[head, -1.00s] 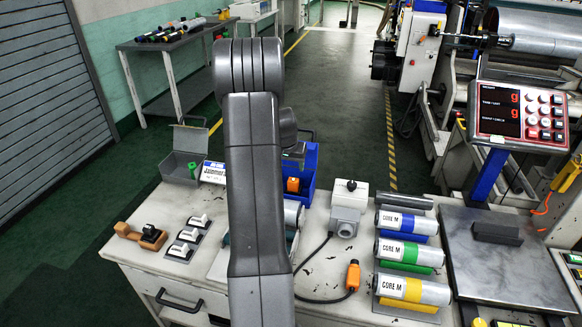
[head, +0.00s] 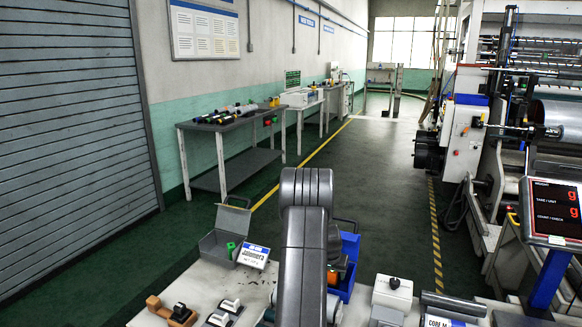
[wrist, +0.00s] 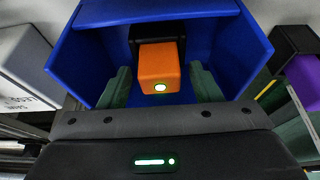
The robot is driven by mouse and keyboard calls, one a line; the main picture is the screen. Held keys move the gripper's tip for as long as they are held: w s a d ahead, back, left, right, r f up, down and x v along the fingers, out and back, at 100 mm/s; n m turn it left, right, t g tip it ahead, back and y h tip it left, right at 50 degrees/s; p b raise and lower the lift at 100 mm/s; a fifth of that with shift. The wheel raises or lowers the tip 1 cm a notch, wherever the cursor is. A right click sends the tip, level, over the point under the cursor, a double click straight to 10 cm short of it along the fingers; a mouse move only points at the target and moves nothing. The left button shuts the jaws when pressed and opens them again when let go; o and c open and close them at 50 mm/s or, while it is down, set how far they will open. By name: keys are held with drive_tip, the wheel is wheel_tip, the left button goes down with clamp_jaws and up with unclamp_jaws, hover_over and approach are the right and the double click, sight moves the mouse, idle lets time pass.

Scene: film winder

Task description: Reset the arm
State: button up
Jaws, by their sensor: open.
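My arm (head: 305,240) stands upright in the middle of the head view and hides part of the workbench; the gripper itself is hidden there. In the wrist view my gripper (wrist: 160,90) is open, with its two greenish fingers spread apart. An orange block with a lit round button (wrist: 158,68) and a black back part sits in a blue bin (wrist: 228,50), between and beyond the fingers. I cannot tell whether either finger touches it. The blue bin also shows in the head view (head: 348,262), just right of my arm.
A grey open box (head: 222,245) and a white labelled sign (head: 253,256) stand left of my arm. A white switch box (head: 392,292) and labelled rolls (head: 450,310) are to the right, with a display (head: 555,210) beyond. A side table (head: 228,130) stands behind.

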drive_tip(key=shift+b+x, duration=0.7)
drive_tip(key=shift+x, duration=0.1)
drive_tip(key=shift+s+r+p, duration=0.15)
drive_tip(key=shift+r+p, duration=0.15)
drive_tip(key=shift+p, duration=0.1)
drive_tip(key=shift+r, duration=0.1)
drive_tip(key=v, duration=1.2)
drive_tip(key=b+x, duration=0.1)
drive_tip(key=x, duration=1.2)
drive_tip(key=shift+s+a+f, duration=0.15)
drive_tip(key=shift+f, duration=0.1)
wheel_tip(320, 180, up, 5)
drive_tip(key=shift+f+p, duration=0.25)
drive_tip(key=shift+p, duration=0.9)
drive_tip(key=b, duration=0.3)
drive_tip(key=shift+f+t, duration=0.3)
drive_tip(key=shift+t, duration=0.1)
drive_tip(key=t+b, duration=0.1)
drive_tip(key=b, duration=0.6)
drive_tip(key=s+t+h+b, duration=0.1)
drive_tip(key=b, duration=0.7)
drive_tip(key=shift+a, duration=0.2)
